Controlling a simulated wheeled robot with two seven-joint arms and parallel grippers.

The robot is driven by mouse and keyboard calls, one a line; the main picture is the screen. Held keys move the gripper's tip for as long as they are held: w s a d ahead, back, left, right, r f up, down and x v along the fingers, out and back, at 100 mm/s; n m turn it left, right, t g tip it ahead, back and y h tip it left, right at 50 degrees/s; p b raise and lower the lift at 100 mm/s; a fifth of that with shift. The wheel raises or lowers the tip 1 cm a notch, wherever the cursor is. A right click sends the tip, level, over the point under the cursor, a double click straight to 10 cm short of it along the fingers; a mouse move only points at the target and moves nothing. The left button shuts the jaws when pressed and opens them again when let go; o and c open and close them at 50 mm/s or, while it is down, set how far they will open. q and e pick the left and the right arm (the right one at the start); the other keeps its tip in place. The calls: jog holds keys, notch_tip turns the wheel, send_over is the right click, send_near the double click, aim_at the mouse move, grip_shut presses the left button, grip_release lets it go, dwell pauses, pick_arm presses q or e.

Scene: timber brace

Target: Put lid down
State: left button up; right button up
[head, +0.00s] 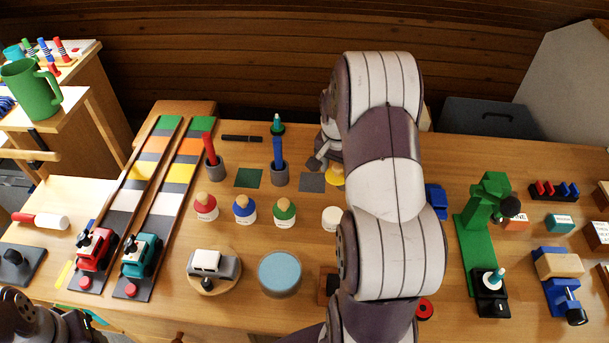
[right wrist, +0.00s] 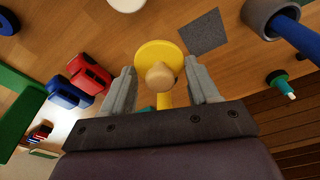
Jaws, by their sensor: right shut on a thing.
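A yellow lid (right wrist: 153,52) with a round wooden knob (right wrist: 160,76) is between the fingers of my right gripper (right wrist: 160,68). The gripper is shut on it. In the head view the lid (head: 335,178) shows partly, beside my right gripper (head: 322,160), and my arm hides the rest. A white jar (head: 332,217) without a lid stands on the table nearer than the lid; its edge shows in the right wrist view (right wrist: 127,4). Jars with red (head: 206,204), blue (head: 244,206) and green (head: 284,209) knobbed lids stand left of it. My left gripper's fingers are not seen.
A grey square (head: 312,182) and a holder with a blue stick (head: 279,172) are close to the lid. A round blue-topped disc (head: 280,273) lies in front. A green press (head: 480,230) stands right. My right arm hides the table's middle.

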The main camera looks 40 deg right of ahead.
send_over(313, 181)
jog(key=f, duration=0.3)
jog(key=s+f, duration=0.1)
jog(key=f, duration=0.1)
jog(key=shift+w+a+f, duration=0.1)
jog(key=shift+w+a, duration=0.05)
jog(key=shift+w, duration=0.2)
jog(key=shift+a+f, duration=0.1)
jog(key=shift+f, duration=0.25)
notch_tip(313, 181, down, 3)
jog(key=shift+r, duration=0.1)
jog(key=shift+w+f, duration=0.1)
jog(key=shift+f, duration=0.25)
jog(key=shift+f, duration=0.1)
jog(key=o, duration=1)
